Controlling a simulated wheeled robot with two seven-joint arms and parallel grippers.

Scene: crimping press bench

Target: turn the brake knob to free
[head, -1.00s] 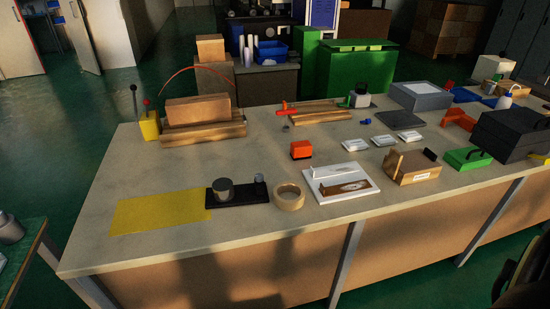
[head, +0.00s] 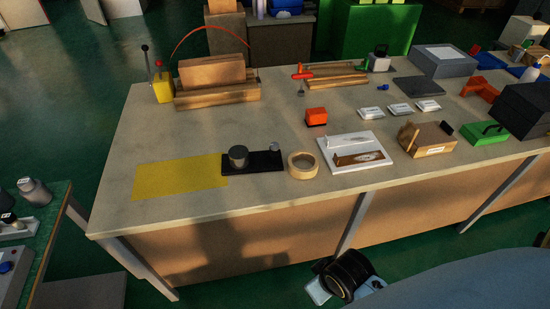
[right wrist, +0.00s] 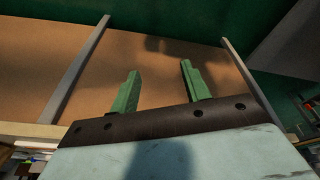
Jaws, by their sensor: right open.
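No part is clearly marked as the brake knob, and I cannot tell which one it is. A black plate (head: 262,167) on the bench carries a wide grey round knob (head: 238,156) and a small grey knob (head: 275,147). A yellow box (head: 162,88) at the back left has a black-tipped lever and a red-tipped one. My right gripper (right wrist: 160,70) shows in the right wrist view with its green fingers apart and nothing between them. The bench's brown front panel (right wrist: 150,50) is behind them. My left gripper is not in view.
A yellow mat (head: 178,177), a tape roll (head: 302,165), a white tray (head: 372,164) and an orange block (head: 316,117) are on the bench. A side table (head: 58,218) with grey items stands at the left.

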